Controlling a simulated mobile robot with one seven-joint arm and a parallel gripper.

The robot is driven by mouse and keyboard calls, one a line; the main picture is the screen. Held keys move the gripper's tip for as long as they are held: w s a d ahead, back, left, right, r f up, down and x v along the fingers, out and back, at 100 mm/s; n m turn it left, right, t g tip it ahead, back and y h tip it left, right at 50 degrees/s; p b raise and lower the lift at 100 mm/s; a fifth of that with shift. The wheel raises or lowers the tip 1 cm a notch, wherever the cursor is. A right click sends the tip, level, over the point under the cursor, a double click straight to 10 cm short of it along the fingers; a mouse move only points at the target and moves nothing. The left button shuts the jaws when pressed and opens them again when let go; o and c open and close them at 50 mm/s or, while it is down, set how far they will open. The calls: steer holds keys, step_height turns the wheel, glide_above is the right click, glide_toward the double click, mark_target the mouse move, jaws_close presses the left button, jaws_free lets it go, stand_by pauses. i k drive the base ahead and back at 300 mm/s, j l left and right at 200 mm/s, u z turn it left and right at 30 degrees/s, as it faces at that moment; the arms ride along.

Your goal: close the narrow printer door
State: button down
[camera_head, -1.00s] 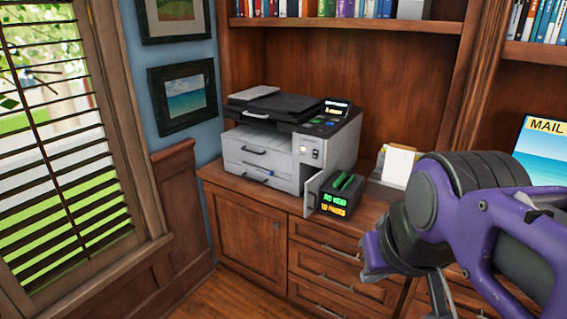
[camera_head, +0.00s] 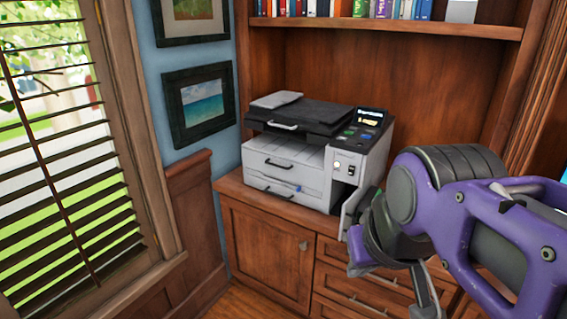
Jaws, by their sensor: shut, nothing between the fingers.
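The white and grey printer (camera_head: 310,150) stands on the wooden cabinet top. Its narrow door (camera_head: 350,213) is swung open at the lower right of the printer's front and sticks out toward me. A dark opening (camera_head: 339,196) shows beside it. My gripper (camera_head: 362,262) is in front of the cabinet, just below and right of the narrow door in the picture. It is shut and empty. My purple arm hides part of the area right of the door, and I cannot tell whether the gripper touches the door.
The cabinet (camera_head: 262,252) with door and drawers is below the printer. A window with blinds (camera_head: 60,170) is at the left, and framed pictures (camera_head: 199,101) hang on the blue wall. A bookshelf (camera_head: 400,25) runs above. My arm blocks the right side.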

mark_target(350, 207)
steer(key=i+j, duration=0.1)
steer(key=i, duration=0.35)
steer(key=i+j, duration=0.15)
steer(key=i, duration=0.25)
steer(key=l+z, duration=0.05)
